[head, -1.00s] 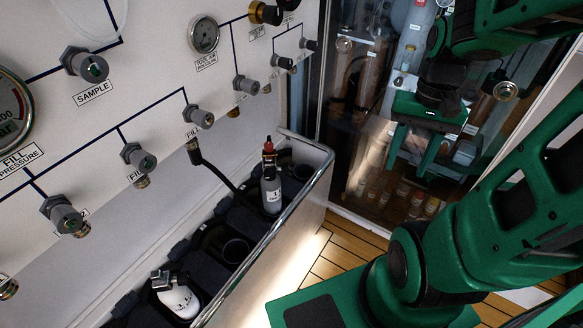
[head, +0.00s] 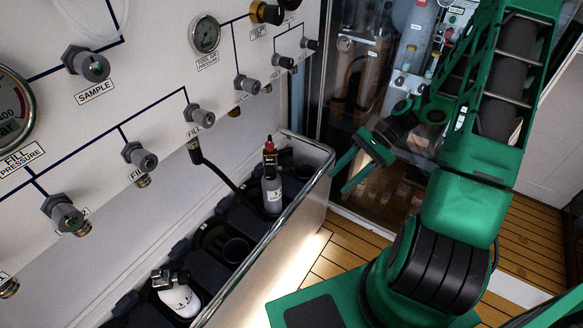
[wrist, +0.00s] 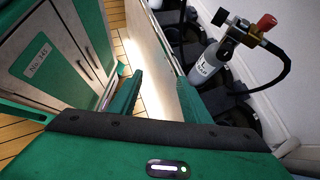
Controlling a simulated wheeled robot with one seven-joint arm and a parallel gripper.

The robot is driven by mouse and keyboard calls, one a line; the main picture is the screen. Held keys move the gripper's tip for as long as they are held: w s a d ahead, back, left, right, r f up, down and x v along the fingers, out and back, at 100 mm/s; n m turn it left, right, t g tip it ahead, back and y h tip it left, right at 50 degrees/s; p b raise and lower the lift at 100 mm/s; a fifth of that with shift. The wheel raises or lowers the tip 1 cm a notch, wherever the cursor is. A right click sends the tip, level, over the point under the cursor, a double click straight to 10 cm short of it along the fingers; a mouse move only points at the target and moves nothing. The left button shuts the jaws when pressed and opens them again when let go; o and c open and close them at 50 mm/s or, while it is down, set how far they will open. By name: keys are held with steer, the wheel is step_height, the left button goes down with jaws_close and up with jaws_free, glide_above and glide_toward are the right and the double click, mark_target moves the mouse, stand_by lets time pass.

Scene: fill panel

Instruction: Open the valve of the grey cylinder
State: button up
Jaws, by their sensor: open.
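The grey cylinder (head: 272,195) stands upright in the holder near its right end, with a black valve and a red knob (head: 268,145) on top. In the wrist view the grey cylinder (wrist: 207,66) is at upper right, with its red knob (wrist: 267,22) and a black hose running from the valve. My gripper (head: 342,180) is open and empty, to the right of the cylinder and apart from it, outside the holder's rail. Its two fingers also show in the wrist view (wrist: 160,92), with nothing between them.
A white cylinder (head: 179,299) stands at the holder's near end. A chrome rail (head: 270,235) edges the holder. The fill panel (head: 90,135) with gauges and knobs rises behind. A glass-fronted cabinet (head: 345,110) is at the back. A green cabinet (wrist: 50,55) shows in the wrist view.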

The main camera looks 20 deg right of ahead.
steer(key=w+a+f+m+t+y, duration=0.2)
steer(key=w+f+m+y, duration=0.1)
steer(key=m+t+y, duration=0.4)
steer(key=m+t, duration=0.1)
steer(key=m, duration=0.1)
glide_toward(286, 168)
steer(key=w+f+x, duration=0.1)
steer(key=x, duration=0.6)
steer(key=shift+w+a, duration=0.15)
steer(key=shift+w, duration=0.05)
steer(key=c, duration=1)
